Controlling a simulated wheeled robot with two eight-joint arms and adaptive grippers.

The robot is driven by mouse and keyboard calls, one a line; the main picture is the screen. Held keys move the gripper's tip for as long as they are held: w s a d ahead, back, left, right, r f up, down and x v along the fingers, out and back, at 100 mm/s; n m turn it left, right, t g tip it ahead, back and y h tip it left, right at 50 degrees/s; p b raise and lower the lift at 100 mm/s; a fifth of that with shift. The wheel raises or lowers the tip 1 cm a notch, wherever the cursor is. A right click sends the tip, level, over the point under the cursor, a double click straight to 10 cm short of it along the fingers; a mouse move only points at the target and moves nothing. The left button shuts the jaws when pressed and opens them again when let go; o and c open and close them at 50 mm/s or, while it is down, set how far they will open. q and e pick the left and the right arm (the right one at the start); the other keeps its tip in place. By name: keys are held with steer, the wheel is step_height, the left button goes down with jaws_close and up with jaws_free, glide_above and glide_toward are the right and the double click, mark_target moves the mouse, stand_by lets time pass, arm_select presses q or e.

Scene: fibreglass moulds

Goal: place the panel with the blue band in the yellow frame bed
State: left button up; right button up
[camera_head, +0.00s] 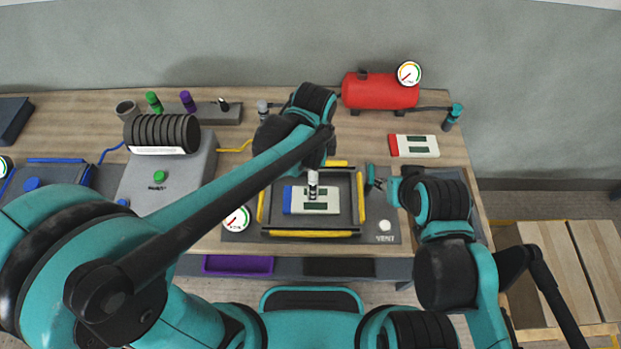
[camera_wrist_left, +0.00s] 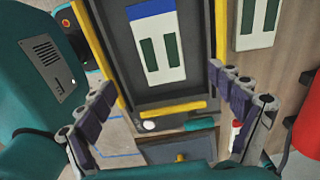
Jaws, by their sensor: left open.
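The panel with the blue band (camera_head: 296,207) is cream with two dark green windows. It lies inside the yellow frame bed (camera_head: 310,234), blue band to the left; it also shows in the left wrist view (camera_wrist_left: 158,65), within the bed's yellow bars (camera_wrist_left: 165,108). My left gripper (camera_head: 312,184) is above the panel, partly hidden by its own arm. In the left wrist view the left gripper (camera_wrist_left: 163,98) has its fingers wide apart, with nothing between them. My right gripper (camera_head: 377,181) is just right of the bed; its jaw opening is unclear.
A panel with a red band (camera_head: 415,146) lies right of the bed, near a red tank (camera_head: 380,91). A grey machine with a black ribbed roller (camera_head: 162,134) stands left. A gauge (camera_head: 237,219) and a white vent knob (camera_head: 385,225) flank the bed.

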arm_select(q)
steer(key=shift+r, duration=0.25)
steer(key=s+a+r+n+t, duration=0.2)
steer(key=a+n+t, duration=0.1)
steer(key=a+n, duration=0.6)
steer(key=s+a+r+n+t, duration=0.3)
steer(key=a+n+t, duration=0.1)
steer(key=a+n, duration=0.5)
steer(key=shift+r, duration=0.25)
steer(key=shift+d+f, duration=0.1)
